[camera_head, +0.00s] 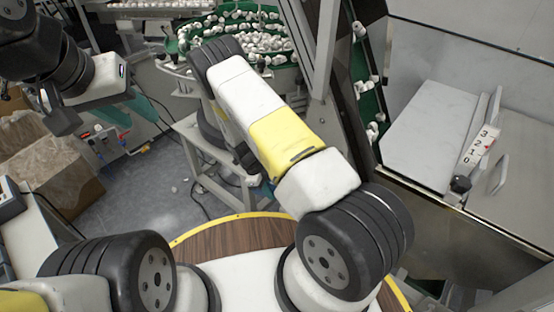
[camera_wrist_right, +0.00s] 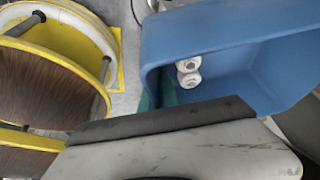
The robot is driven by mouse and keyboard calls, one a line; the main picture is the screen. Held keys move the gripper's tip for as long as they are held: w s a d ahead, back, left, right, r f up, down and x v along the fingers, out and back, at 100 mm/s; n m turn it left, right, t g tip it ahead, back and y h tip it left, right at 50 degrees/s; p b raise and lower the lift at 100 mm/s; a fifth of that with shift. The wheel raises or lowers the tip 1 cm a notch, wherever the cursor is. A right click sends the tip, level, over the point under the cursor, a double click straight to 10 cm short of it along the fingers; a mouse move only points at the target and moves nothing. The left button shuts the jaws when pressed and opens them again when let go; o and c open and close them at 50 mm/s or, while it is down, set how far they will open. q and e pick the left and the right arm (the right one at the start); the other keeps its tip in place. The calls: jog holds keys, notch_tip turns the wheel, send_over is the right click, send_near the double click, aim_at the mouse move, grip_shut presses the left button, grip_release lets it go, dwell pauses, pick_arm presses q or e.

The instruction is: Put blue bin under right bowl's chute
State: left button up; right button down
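The blue bin (camera_wrist_right: 215,45) fills the upper right of the right wrist view, with a few white caps (camera_wrist_right: 188,72) inside. A green bowl (camera_head: 185,42) with many white caps stands at the back. My left gripper (camera_head: 58,112) hangs at the upper left, away from the bin; its opening is unclear.
A green strip with white caps (camera_head: 366,85) runs behind a dark frame at right. A grey metal stand (camera_head: 200,150) is below the bowl. A cardboard box (camera_head: 45,165) stands at left. Grey cabinets (camera_head: 440,130) fill the right. Some grey floor (camera_head: 150,185) is clear.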

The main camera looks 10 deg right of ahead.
jog(key=w+d, duration=0.4)
jog(key=d, duration=0.1)
jog(key=w+d+f, duration=0.1)
jog(key=w+d, duration=0.2)
jog(key=shift+w+f, duration=0.1)
jog(key=shift+f, duration=1.65)
jog(key=shift+f, duration=0.1)
jog(key=c, duration=1.6)
grip_release()
jog(key=shift+c, duration=0.2)
jog(key=v, duration=1.2)
